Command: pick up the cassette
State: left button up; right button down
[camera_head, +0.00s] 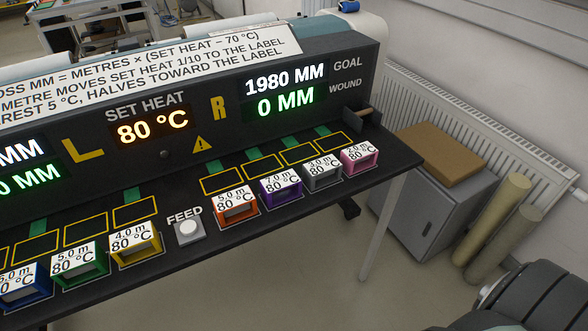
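Several box-shaped cassettes stand in a row along the front of a dark console (300,215), each with a white length label over "80 °C". From left they are blue (22,289), green (80,267), yellow "4.0 m" (136,244), orange (236,208), purple "7.0 m" (282,189), grey "3.0 m" (323,173) and pink "2.0 m" (360,159). The blue one is cut off by the frame's left edge. A dark rounded part of my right arm shows at the bottom right. Neither gripper shows.
A FEED button (189,230) sits between the yellow and orange cassettes. Yellow-outlined slots lie behind the row, apparently empty. Displays read SET HEAT 80 °C, goal 1980 MM, wound 0 MM. A grey cabinet (425,205) with a cardboard box (440,153) and rolls (497,218) stand right.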

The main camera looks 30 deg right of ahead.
aim_at(355, 159)
jog(key=z, duration=1.35)
